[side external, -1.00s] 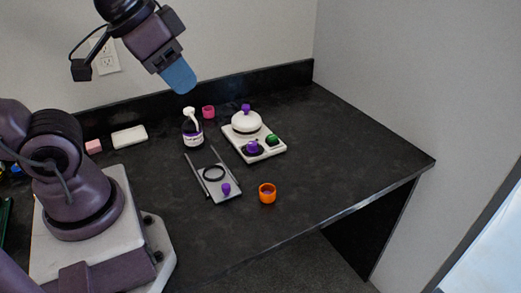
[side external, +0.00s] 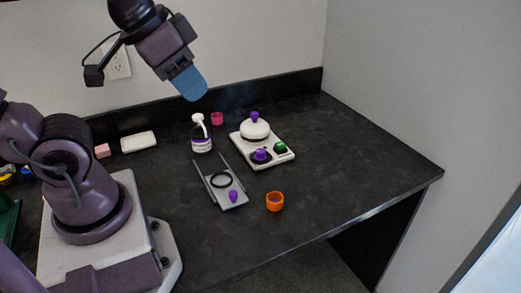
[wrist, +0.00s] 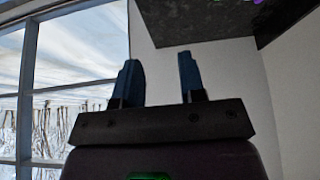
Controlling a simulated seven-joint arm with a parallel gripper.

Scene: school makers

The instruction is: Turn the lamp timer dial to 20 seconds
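A white base plate (side external: 250,149) on the black counter bears a white domed piece (side external: 254,130) with a purple knob on top. On its near edge sit a purple dial (side external: 261,155) on a dark disc and a green button (side external: 280,147). I cannot read the dial's setting or any marks. My gripper (side external: 190,85), with blue fingers, is high above the back of the counter, left of the plate and touching nothing. In the wrist view my gripper (wrist: 160,75) has its two fingers apart with nothing between them. Small green and purple bits show at that view's top edge.
A pump bottle (side external: 201,138), pink cup (side external: 217,118), white block (side external: 138,142) and pink block (side external: 102,151) stand toward the back. The counter's right side is clear.

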